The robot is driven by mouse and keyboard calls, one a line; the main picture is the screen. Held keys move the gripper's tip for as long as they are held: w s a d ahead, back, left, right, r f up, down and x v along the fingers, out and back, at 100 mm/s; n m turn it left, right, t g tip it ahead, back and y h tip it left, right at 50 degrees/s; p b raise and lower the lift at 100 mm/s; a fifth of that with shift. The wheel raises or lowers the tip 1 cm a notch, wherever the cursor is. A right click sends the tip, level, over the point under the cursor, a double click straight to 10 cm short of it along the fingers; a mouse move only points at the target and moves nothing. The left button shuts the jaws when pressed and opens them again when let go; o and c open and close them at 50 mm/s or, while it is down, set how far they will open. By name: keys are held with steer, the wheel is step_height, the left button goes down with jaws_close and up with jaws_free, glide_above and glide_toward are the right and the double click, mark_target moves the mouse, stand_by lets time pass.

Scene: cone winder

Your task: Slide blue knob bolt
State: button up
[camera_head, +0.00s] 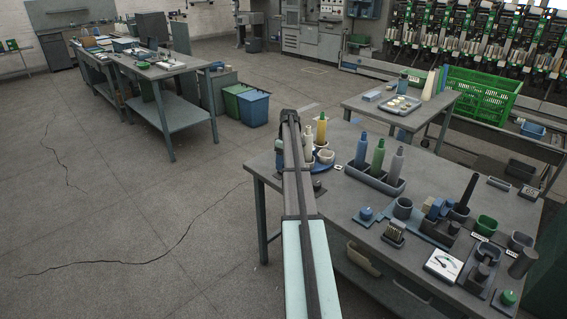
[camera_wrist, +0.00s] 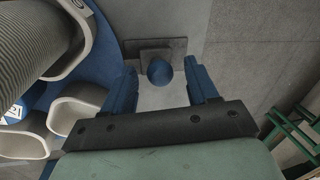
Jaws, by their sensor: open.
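In the wrist view a round blue knob (camera_wrist: 159,72) stands on a dark square plate (camera_wrist: 178,46), close to a table edge. My gripper (camera_wrist: 157,75) is open, its two blue fingers apart on either side of the knob in this view, with visible gaps. I cannot tell how far above the knob the fingertips are. No bolt rod is clearly visible. In the head view my arm hides much of the area around the gripper. A blue knob on a flat plate (camera_head: 366,213) shows further right on the bench; I cannot tell if it is the same one.
A blue round base with pale cups (camera_wrist: 72,112) and a grey ribbed cylinder (camera_wrist: 30,45) stand close left of my gripper. In the head view, a tray of bottles (camera_head: 375,180) and several fixtures crowd the bench (camera_head: 335,215). Open floor lies left.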

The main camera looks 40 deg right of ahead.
steer(key=shift+c, duration=0.2)
jaws_close()
stand_by(0.4)
